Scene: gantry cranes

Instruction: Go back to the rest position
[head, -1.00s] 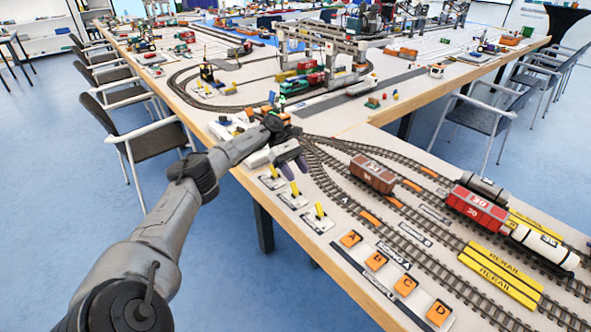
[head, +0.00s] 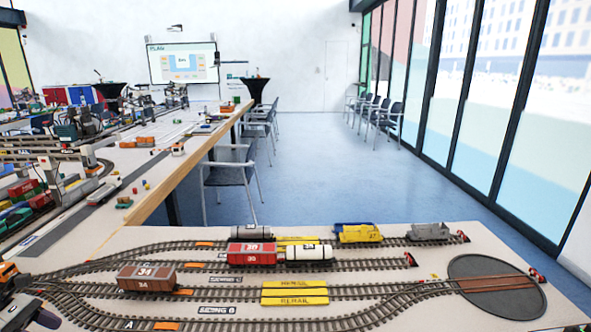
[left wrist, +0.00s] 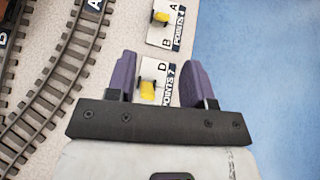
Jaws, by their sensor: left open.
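My left gripper (left wrist: 160,82) shows in the left wrist view with its two purple fingers apart. It is empty, above the edge of the layout table. Between the fingers I see a yellow points lever (left wrist: 148,89) on a white plate marked D. Whether the fingers touch the plate I cannot tell. In the head view the left arm is almost wholly out of the picture; only a dark piece at the lower left corner may be part of the gripper. My right gripper is in neither view.
Another points lever (left wrist: 161,17) and curved track (left wrist: 55,75) lie near the left gripper. In the head view a brown wagon (head: 146,279), a red wagon (head: 251,254) and a white tank wagon (head: 308,252) stand on the tracks, left of a turntable (head: 497,285). Blue floor (head: 330,185) is open beyond.

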